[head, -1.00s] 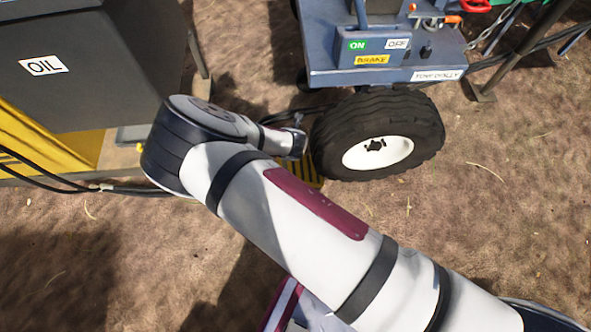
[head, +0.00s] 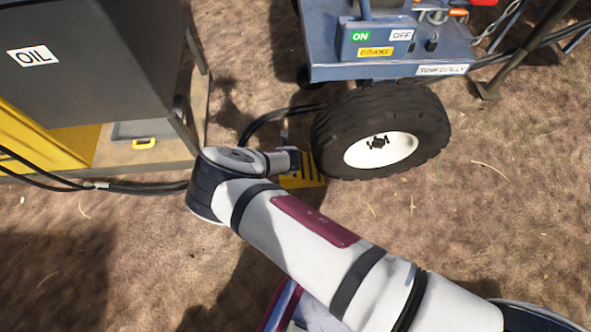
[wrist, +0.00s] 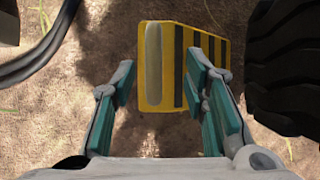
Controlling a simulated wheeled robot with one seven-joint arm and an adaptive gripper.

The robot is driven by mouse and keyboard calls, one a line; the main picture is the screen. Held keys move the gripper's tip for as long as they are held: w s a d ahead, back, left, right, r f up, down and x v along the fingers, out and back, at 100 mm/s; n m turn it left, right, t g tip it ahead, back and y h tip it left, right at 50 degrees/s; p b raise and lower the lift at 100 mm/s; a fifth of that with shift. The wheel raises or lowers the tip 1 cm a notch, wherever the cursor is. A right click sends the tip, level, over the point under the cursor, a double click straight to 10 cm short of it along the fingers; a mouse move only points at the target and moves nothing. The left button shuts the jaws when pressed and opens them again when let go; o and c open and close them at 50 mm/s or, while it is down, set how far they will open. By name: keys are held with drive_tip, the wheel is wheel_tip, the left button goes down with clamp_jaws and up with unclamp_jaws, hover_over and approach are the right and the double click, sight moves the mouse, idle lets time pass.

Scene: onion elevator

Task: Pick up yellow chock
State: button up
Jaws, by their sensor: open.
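The yellow chock (wrist: 154,92) with dark stripes lies on the ground beside the tyre in the wrist view. In the head view the chock (head: 308,178) shows only partly, behind the end of my arm and against the left side of the tyre (head: 330,135). My gripper (wrist: 160,68) is open, with teal-padded fingers pointing toward the chock. The right finger overlaps the striped part in the picture, and the left finger is just left of its plain edge. Nothing is held, and I cannot tell the remaining height. The gripper fingers are hidden in the head view.
The blue tow dolly (head: 330,68) carries the wheel and a brake panel. A black hose (head: 262,122) runs behind my wrist. The dark oil box (head: 100,60) and its yellow-and-wood stand (head: 170,148) are at left. Open dirt (head: 480,220) lies at right and front.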

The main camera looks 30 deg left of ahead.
drive_tip(key=b+x, duration=0.1)
drive_tip(key=x, duration=0.1)
drive_tip(key=b+x, duration=0.1)
drive_tip(key=x, duration=0.1)
drive_tip(key=shift+s+a+f+b, duration=0.1)
drive_tip(key=shift+s+a+b, duration=0.05)
drive_tip(key=shift+s+b, duration=0.15)
drive_tip(key=shift+w+a+f, duration=0.25)
drive_tip(key=shift+f, duration=0.2)
drive_tip(key=shift+c, duration=0.3)
clamp_jaws()
drive_tip(key=shift+r, duration=0.1)
